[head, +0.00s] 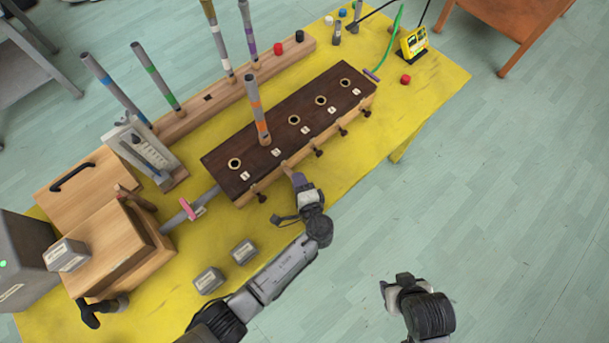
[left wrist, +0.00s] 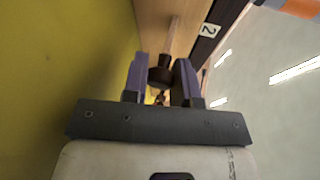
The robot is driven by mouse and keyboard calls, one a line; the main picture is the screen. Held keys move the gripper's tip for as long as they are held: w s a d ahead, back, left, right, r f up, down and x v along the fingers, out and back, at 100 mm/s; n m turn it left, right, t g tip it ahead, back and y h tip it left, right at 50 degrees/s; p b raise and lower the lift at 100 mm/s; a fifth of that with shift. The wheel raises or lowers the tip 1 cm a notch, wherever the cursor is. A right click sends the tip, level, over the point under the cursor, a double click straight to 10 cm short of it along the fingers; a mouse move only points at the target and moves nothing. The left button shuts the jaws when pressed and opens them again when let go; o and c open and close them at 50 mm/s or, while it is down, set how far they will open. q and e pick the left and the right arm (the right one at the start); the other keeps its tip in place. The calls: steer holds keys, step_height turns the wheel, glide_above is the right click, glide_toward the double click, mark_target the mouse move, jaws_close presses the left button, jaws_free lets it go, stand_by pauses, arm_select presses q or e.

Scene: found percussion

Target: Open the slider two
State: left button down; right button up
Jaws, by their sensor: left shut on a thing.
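The long box (head: 335,84) has a dark top with a row of holes and number labels, and dark slider knobs along its near side. My left gripper (head: 297,178) is at the near side, at the second slider. In the left wrist view its purple fingers (left wrist: 160,80) are closed around the dark round knob of slider two (left wrist: 160,76), below the label "2" (left wrist: 208,30). A grey tube with orange bands (head: 257,108) stands upright at the second hole. My right gripper (head: 395,284) is off the table at the lower right; its fingers are unclear.
The other knobs (head: 318,152) stick out along the same side, close to my left gripper. Two small grey blocks (head: 243,251) lie on the yellow table (head: 425,85) near my left forearm. A wooden rack with several tubes (head: 200,113) stands behind the box.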

arm_select(q)
steer(key=c, duration=0.9)
jaws_free()
steer(key=p+v, duration=0.1)
steer(key=v, duration=1.2)
steer(key=shift+s+d, duration=0.15)
steer(key=shift+s, duration=0.2)
